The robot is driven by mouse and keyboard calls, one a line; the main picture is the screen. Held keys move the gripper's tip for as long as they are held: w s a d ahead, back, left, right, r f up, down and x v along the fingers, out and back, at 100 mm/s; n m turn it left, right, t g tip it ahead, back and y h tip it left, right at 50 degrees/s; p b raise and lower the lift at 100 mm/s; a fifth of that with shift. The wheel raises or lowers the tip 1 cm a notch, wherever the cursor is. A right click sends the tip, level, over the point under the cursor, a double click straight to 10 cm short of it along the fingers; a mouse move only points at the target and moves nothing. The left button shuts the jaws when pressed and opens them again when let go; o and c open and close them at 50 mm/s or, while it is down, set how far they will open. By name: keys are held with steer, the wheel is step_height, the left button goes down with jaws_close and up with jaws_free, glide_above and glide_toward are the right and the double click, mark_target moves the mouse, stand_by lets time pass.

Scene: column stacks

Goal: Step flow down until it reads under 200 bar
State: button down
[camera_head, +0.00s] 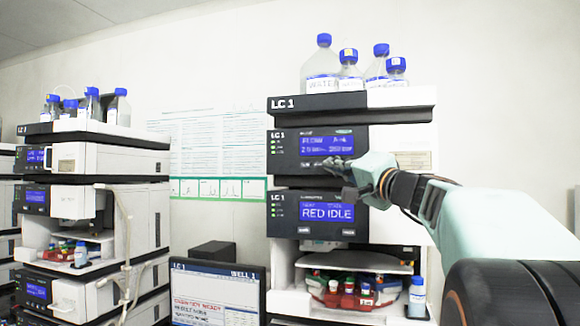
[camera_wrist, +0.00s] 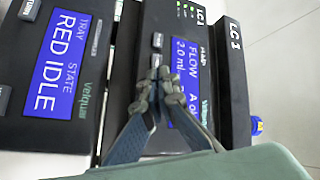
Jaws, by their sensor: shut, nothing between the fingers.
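The pump module of the LC 1 stack has a black front with a blue display (camera_head: 327,144). The display (camera_wrist: 182,75) also shows in the wrist view, turned sideways. It reads FLOW with about 2.0 ml; the fingers partly cover it there, and I cannot read the pressure figure clearly in either view. A grey button (camera_wrist: 158,40) sits on the panel beside the display. My gripper (camera_head: 340,172) is shut and empty at the lower right of the pump front; its fingertips (camera_wrist: 157,80) are together near the panel's button edge. Whether they touch is unclear.
Below the pump, a module display (camera_head: 327,212) reads RED IDLE. Blue-capped bottles (camera_head: 348,72) stand on top of the stack. An open bay with vials (camera_head: 350,290) lies underneath. A monitor (camera_head: 215,295) and another stack (camera_head: 90,190) stand left.

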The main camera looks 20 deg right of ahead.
stand_by(0.5)
steer(key=shift+s+a+b, duration=0.4)
steer(key=shift+s+b, duration=0.25)
steer(key=shift+b, duration=0.1)
steer(key=s+a+b, duration=0.1)
steer(key=s, duration=0.1)
steer(key=s+a+b, duration=0.1)
steer(key=s+b, duration=0.1)
steer(key=shift+a, duration=0.4)
stand_by(0.4)
